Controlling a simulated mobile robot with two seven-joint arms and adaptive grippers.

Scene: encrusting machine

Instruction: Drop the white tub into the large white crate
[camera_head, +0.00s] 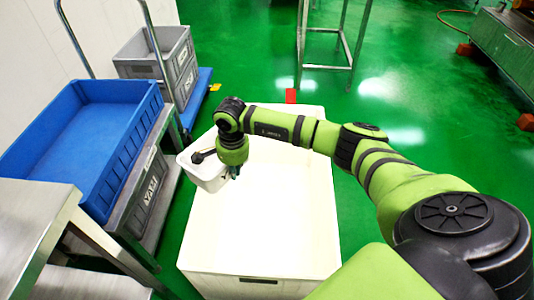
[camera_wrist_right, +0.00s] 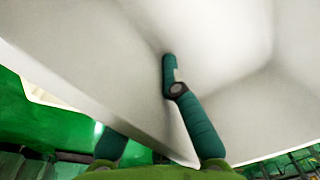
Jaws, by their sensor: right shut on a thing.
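The white tub (camera_head: 204,176) is held at its right side by my right gripper (camera_head: 234,172), which is shut on its wall. In the right wrist view the tub (camera_wrist_right: 225,45) fills much of the picture. One teal finger of my right gripper (camera_wrist_right: 150,110) lies against the tub's inner face; the other is partly hidden behind the wall. The large white crate (camera_head: 262,225) stands open on the floor below. The tub is over the crate's left side, overlapping its left rim in the picture. My left gripper is not in view.
A steel table (camera_head: 30,225) is at the lower left. Green floor (camera_head: 400,110) is open at the right.

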